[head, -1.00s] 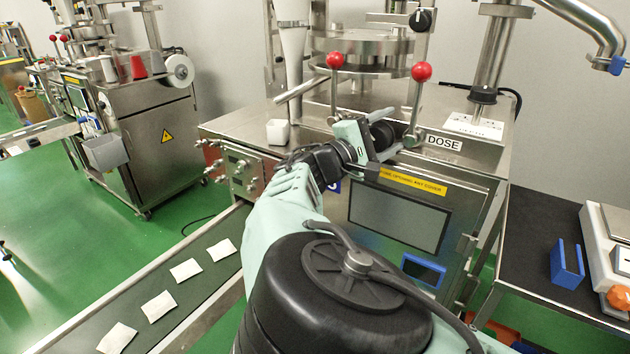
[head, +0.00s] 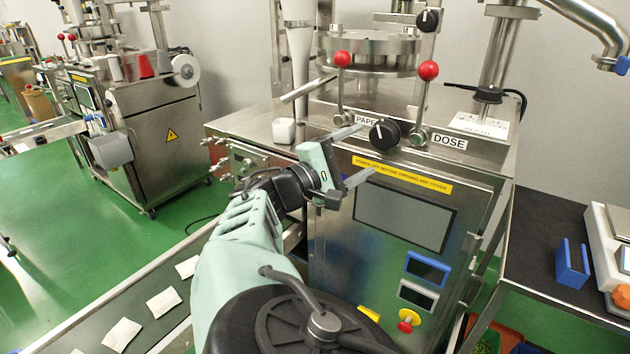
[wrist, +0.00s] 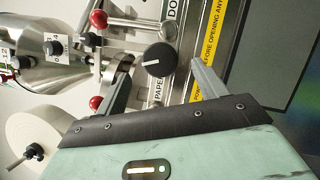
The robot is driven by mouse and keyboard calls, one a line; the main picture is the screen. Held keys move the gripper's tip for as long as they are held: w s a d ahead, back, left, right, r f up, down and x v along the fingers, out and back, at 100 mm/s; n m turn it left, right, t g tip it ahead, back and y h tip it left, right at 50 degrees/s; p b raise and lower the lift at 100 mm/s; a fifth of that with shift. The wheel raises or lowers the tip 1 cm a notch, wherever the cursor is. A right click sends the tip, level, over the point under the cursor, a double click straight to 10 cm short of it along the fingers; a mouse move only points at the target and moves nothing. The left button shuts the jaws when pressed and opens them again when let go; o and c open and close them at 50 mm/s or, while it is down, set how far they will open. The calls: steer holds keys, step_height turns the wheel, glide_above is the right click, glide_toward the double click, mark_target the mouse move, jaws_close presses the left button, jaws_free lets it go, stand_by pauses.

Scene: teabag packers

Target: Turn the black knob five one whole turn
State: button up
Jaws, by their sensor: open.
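A black round knob (head: 384,134) with a white pointer line sits on the front of the steel machine, between the PAPER and DOSE labels. In the head view its line points nearly up, tilted slightly left. It also shows in the wrist view (wrist: 153,60), beyond and between the fingers. My gripper (head: 366,152) is open and empty, its two fingers pointing at the knob from the left and front. The fingertips look close to the knob but apart from it. I see no number that marks this knob as five.
Two red-balled levers (head: 343,60) (head: 428,71) flank the knob. Another black knob (head: 428,20) sits higher up. A yellow warning strip (head: 402,175) and a screen (head: 405,217) lie below. A white block (head: 284,131) stands on the machine's left top.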

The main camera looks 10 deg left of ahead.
steer(key=b+v, duration=0.1)
steer(key=v, duration=0.8)
steer(key=shift+s+f, duration=0.35)
steer(key=shift+s, duration=0.1)
stand_by(0.3)
stand_by(0.5)
steer(key=b+v, duration=0.3)
steer(key=v, duration=1.4)
steer(key=shift+a, duration=0.15)
steer(key=shift+s, duration=0.1)
